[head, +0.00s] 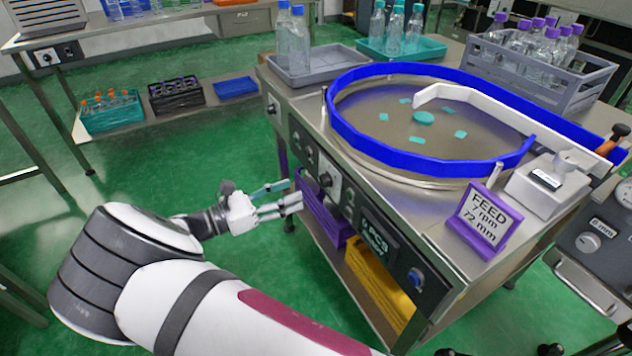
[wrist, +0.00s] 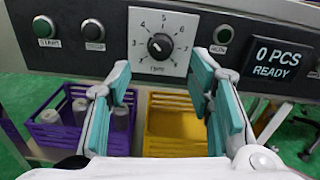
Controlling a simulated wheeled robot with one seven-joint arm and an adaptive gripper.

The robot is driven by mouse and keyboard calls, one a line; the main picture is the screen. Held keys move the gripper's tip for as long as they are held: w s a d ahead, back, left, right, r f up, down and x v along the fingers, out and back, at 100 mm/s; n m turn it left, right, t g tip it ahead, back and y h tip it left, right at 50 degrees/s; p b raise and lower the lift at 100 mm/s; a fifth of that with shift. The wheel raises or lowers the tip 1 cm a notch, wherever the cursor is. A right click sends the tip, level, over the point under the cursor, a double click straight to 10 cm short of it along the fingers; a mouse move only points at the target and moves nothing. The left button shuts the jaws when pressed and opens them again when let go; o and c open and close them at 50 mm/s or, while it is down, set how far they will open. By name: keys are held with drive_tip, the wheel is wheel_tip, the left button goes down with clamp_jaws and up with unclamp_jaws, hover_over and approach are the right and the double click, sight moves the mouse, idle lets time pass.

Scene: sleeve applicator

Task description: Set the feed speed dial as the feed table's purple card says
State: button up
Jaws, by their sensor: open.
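The purple card (head: 484,219) stands on the feed table's (head: 420,235) right front corner and reads "FEED 7 rpm 72 mm". The feed speed dial (wrist: 160,46) is a black knob on a white square plate marked rpm, with numbers around it, in the wrist view. Its pointer is too small to read surely. In the head view the dial plate (head: 329,180) is on the table's front panel. My gripper (head: 299,193) is open and empty in front of the panel. In the wrist view its teal-padded fingers (wrist: 163,82) are apart, below and either side of the knob, not touching it.
START (wrist: 44,27) and another button (wrist: 93,30) are left of the dial; a RUN button (wrist: 223,35) and a "0 PCS READY" display (wrist: 276,58) are right. Purple (wrist: 75,115) and yellow (wrist: 172,128) crates sit below. A blue-rimmed turntable (head: 400,160) tops the table.

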sight(320, 181)
drive_tip(key=x, duration=0.8)
clamp_jaws()
